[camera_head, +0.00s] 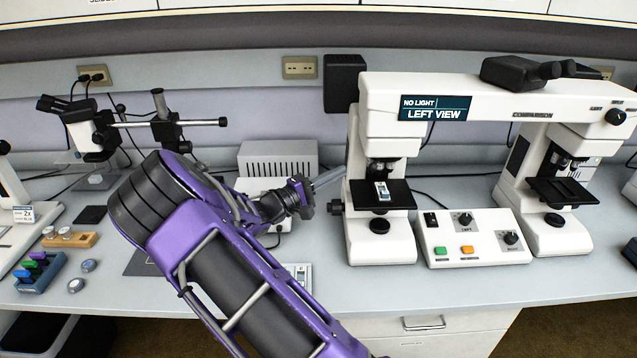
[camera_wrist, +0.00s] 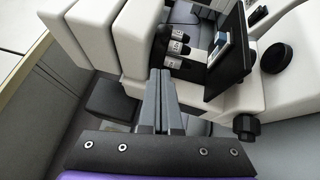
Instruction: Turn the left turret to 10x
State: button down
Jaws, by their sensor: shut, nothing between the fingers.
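The left turret (camera_head: 383,165) hangs under the head of the left microscope (camera_head: 387,115), above its black stage (camera_head: 398,195), which holds a pale slide (camera_head: 382,191). The wrist view shows the turret's silver and black objectives (camera_wrist: 180,47) beside the tilted-looking stage (camera_wrist: 228,60). I cannot read the magnification. My gripper (camera_head: 335,178) is shut and empty, left of the left microscope's column and at about turret height. In the wrist view my gripper's closed fingertips (camera_wrist: 160,75) point toward the objectives, apart from them as far as I can tell.
A control box (camera_head: 475,238) with knobs and buttons stands between the left and right microscopes (camera_head: 560,165). A focus knob (camera_head: 335,207) sticks out left of the left microscope. A grey vented box (camera_head: 277,158) stands behind my wrist. The bench front is mostly clear.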

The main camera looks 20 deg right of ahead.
send_near(380, 161)
jog(key=d+r, duration=0.1)
jog(key=d, duration=0.1)
jog(key=shift+w+a+r, duration=0.1)
jog(key=shift+w+a, duration=0.05)
jog(key=shift+a, duration=0.05)
jog(key=s+d+b, duration=0.1)
jog(key=s+d, duration=0.3)
jog(key=shift+s+d, duration=0.2)
jog(key=shift+s, duration=0.05)
jog(key=shift+a, duration=0.1)
dwell(0.4)
